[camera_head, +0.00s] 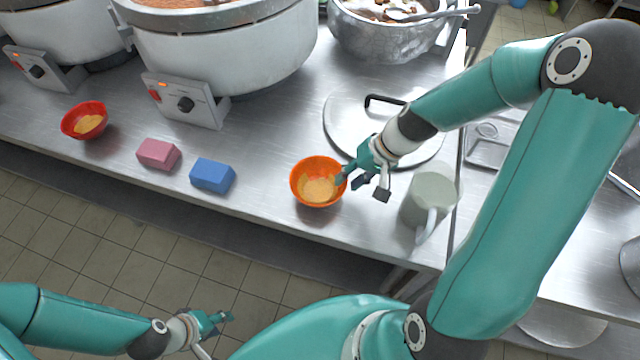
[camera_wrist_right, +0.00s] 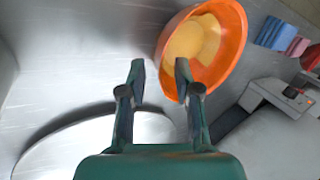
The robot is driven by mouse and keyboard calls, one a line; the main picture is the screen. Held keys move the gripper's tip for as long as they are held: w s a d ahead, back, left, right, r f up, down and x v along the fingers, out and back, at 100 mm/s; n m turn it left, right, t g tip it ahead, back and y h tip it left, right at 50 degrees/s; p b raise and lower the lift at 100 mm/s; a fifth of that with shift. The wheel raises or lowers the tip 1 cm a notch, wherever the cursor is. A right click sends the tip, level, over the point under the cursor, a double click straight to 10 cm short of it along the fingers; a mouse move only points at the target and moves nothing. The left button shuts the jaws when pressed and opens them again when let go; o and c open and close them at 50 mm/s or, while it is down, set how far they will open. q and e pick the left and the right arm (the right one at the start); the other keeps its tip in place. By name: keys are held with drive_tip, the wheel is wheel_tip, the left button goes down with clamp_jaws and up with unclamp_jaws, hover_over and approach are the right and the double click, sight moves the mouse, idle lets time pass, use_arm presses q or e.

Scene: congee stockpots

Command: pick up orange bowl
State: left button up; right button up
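The orange bowl (camera_head: 306,192) sits upright on the steel counter near its front edge, with yellowish food inside. My right gripper (camera_head: 362,188) is at the bowl's right side, open, with one fingertip at the bowl's rim and the other outside it. In the right wrist view the fingers of my right gripper (camera_wrist_right: 160,72) are spread, and the orange bowl (camera_wrist_right: 237,45) is behind the right-hand finger. Whether that finger touches the rim I cannot tell. My left gripper (camera_head: 218,322) is low, over the floor in front of the counter, away from the bowl; its finger opening is unclear.
A pale mug (camera_head: 432,188) stands just right of my right gripper. A round lid (camera_head: 345,125) lies behind the bowl. A blue block (camera_head: 212,175), a pink block (camera_head: 158,153) and a red bowl (camera_head: 75,110) are to the left. Large cookers (camera_head: 235,55) stand behind.

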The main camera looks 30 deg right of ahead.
sight(318, 186)
drive_tip(key=x, duration=0.3)
drive_tip(key=shift+w, duration=0.2)
clamp_jaws()
